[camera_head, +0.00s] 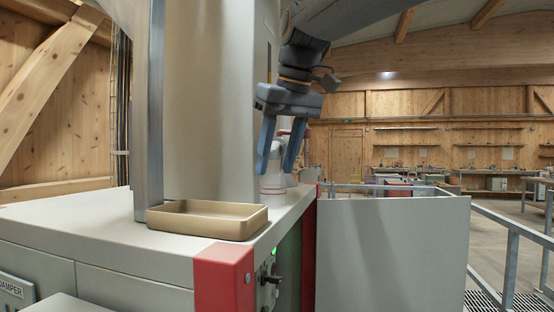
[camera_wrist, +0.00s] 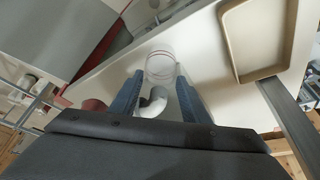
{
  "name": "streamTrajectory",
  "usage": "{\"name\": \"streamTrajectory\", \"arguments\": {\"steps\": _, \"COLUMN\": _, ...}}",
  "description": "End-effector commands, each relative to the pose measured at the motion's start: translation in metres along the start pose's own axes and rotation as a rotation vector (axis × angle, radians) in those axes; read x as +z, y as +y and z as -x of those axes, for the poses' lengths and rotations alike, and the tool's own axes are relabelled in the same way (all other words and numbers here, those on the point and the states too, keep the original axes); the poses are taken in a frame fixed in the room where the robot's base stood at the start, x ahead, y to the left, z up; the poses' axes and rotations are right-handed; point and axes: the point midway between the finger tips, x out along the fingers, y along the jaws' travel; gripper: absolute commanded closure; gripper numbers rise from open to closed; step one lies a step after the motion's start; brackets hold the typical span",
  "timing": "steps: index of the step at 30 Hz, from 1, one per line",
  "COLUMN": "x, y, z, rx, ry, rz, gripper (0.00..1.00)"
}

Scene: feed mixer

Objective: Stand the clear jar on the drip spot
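My gripper (camera_head: 276,172) is open, its two blue fingers pointing down over the far part of the grey counter. In the wrist view the fingers (camera_wrist: 158,84) are apart with a gap between them. A clear jar with a thin red band (camera_wrist: 160,66) shows just beyond the fingertips and seems to stand on the counter. In the head view the jar (camera_head: 272,188) is partly hidden by the fingers. A white bent pipe (camera_wrist: 152,104) shows between the fingers in the wrist view. I cannot make out a marked drip spot.
A tan shallow tray (camera_head: 208,232) sits empty at the counter's near edge, against a grey post (camera_head: 148,110). A large cylinder (camera_head: 215,100) rises behind it. A grey panel (camera_head: 392,250) stands right of the counter, with a railing (camera_head: 511,258) farther right.

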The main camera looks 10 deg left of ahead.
Motion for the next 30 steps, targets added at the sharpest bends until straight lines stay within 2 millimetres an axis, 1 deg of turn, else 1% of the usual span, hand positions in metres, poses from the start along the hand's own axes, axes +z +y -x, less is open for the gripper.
{"name": "streamTrajectory", "arguments": {"steps": 5, "x": -0.002, "y": 0.0, "z": 0.008, "rx": 0.001, "ry": 0.002, "rz": 0.0, "gripper": 0.58}}
{"name": "streamTrajectory", "arguments": {"steps": 8, "x": -0.002, "y": 0.0, "z": 0.022, "rx": 0.001, "ry": 0.004, "rz": 0.0, "gripper": 0.58}}
{"name": "streamTrajectory", "arguments": {"steps": 15, "x": -0.002, "y": 0.001, "z": 0.071, "rx": 0.001, "ry": 0.004, "rz": 0.0, "gripper": 0.58}}
{"name": "streamTrajectory", "arguments": {"steps": 21, "x": -0.002, "y": 0.001, "z": 0.105, "rx": 0.001, "ry": 0.002, "rz": 0.0, "gripper": 0.58}}
{"name": "streamTrajectory", "arguments": {"steps": 25, "x": -0.002, "y": 0.0, "z": 0.118, "rx": 0.0, "ry": 0.001, "rz": 0.0, "gripper": 0.58}}
{"name": "streamTrajectory", "arguments": {"steps": 30, "x": -0.001, "y": 0.0, "z": 0.123, "rx": 0.0, "ry": 0.0, "rz": 0.0, "gripper": 0.58}}
